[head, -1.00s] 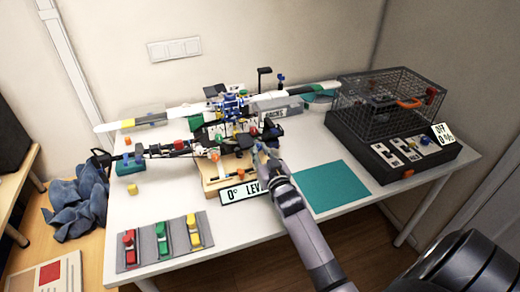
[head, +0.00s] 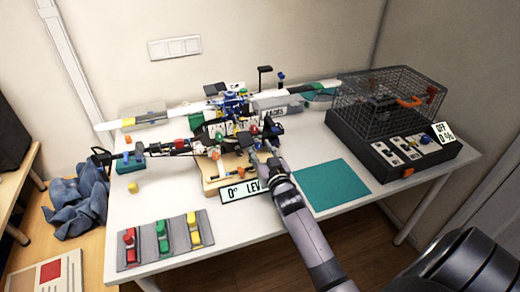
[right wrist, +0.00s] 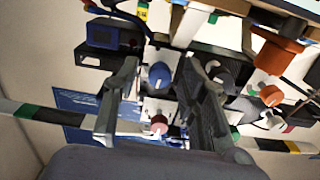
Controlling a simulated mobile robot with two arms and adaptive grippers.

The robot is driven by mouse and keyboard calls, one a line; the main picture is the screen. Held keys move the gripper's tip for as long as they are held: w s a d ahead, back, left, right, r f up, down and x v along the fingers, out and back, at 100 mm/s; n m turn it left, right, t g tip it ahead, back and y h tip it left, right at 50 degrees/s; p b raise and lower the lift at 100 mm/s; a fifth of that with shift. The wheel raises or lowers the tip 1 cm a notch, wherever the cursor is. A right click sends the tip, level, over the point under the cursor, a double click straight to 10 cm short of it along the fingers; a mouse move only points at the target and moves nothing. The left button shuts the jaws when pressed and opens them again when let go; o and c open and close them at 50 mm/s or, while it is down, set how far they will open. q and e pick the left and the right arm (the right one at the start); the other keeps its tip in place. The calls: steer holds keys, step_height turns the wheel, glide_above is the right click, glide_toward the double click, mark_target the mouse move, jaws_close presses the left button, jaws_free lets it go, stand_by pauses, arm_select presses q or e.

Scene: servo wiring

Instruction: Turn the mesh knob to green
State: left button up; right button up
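My right gripper (head: 264,148) reaches in from the lower right over the middle of the wiring model on the table. In the right wrist view the right gripper (right wrist: 160,70) is open, with a finger on each side of a blue knob (right wrist: 160,75). Contact with the knob cannot be told. A red knob (right wrist: 159,124) sits below it and a grey knob (right wrist: 215,70) to the right, partly behind a finger. I cannot tell which knob is the mesh knob. A display reading "0° LEV" (head: 240,190) stands in front, partly hidden by my arm. My left gripper is not in view.
A black mesh cage (head: 390,95) on a control base (head: 350,145) with a "0%" sign stands at the right. A teal mat (head: 330,185) lies in front of it. A grey panel with red, green and yellow switches (head: 178,230) lies at the front left.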

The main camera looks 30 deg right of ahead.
steer(key=shift+s+a+f, duration=0.1)
steer(key=shift+s, duration=0.15)
steer(key=v, duration=1.1)
steer(key=shift+s, duration=0.25)
